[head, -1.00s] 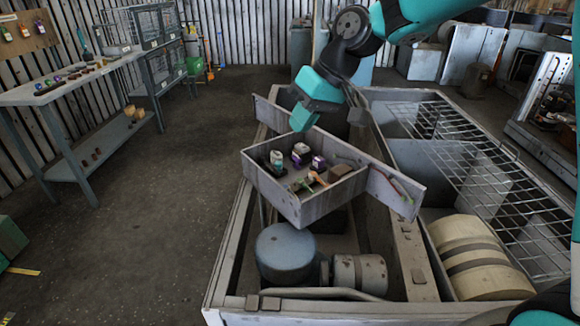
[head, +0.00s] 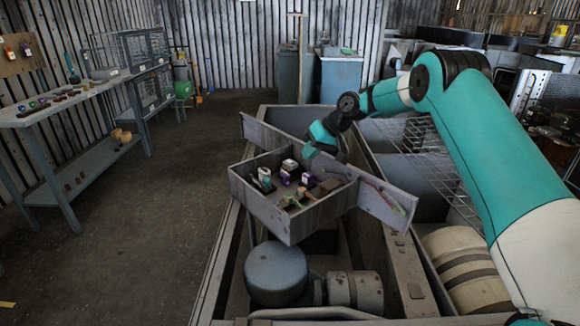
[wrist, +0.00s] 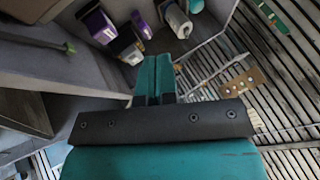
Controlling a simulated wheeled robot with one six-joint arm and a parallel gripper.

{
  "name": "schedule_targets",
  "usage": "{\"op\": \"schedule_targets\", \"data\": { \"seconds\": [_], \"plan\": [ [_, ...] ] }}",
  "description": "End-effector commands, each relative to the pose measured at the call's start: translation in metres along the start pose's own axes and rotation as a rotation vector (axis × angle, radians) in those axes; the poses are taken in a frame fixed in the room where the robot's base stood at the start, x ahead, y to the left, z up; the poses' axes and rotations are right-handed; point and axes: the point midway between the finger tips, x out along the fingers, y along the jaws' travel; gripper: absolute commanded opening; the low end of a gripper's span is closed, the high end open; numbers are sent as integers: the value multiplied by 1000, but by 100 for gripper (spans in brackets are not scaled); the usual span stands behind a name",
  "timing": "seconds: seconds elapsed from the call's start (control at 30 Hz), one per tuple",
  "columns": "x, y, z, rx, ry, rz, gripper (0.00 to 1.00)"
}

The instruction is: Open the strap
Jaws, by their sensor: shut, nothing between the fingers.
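A thin rod-like strip (head: 388,194) with a green part lies along the board on the right side of the grey open box; I cannot tell if it is the strap. A rod with a green end (wrist: 48,42), at the upper left of the wrist view, may be the same thing. My gripper (head: 310,152) is shut and empty above the back of the box (head: 290,221), left of the strip and apart from it. Its closed teal fingers show in the wrist view (wrist: 153,78). No strap is clearly recognisable.
The box holds small bottles and a purple-and-white carton (head: 289,171). It sits over a large open housing with a blue-grey drum (head: 276,272) and a cylinder (head: 356,291). A wire grid (head: 425,155) lies behind right. A workbench (head: 70,105) stands left, with clear floor between.

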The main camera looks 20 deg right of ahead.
Motion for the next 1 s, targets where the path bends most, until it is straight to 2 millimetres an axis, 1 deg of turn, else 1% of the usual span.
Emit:
{"op": "schedule_targets", "data": {
  "seconds": [0.17,0.4,0.5,0.53,0.6,0.7,0.83,1.0],
  "plan": [
    [28,-2,1,-1,-5,-3,0],
    [80,-2,0,-1,-5,-2,0],
    [98,-4,0,-1,-4,-2,0],
    [97,-12,-2,-3,-2,-3,0],
    [102,-21,-1,-2,-3,-2,0],
    [108,-30,0,-1,-3,-2,0],
    [112,-35,0,0,-1,0,0],
    [114,-36,0,0,-1,0,0]
  ]
}}
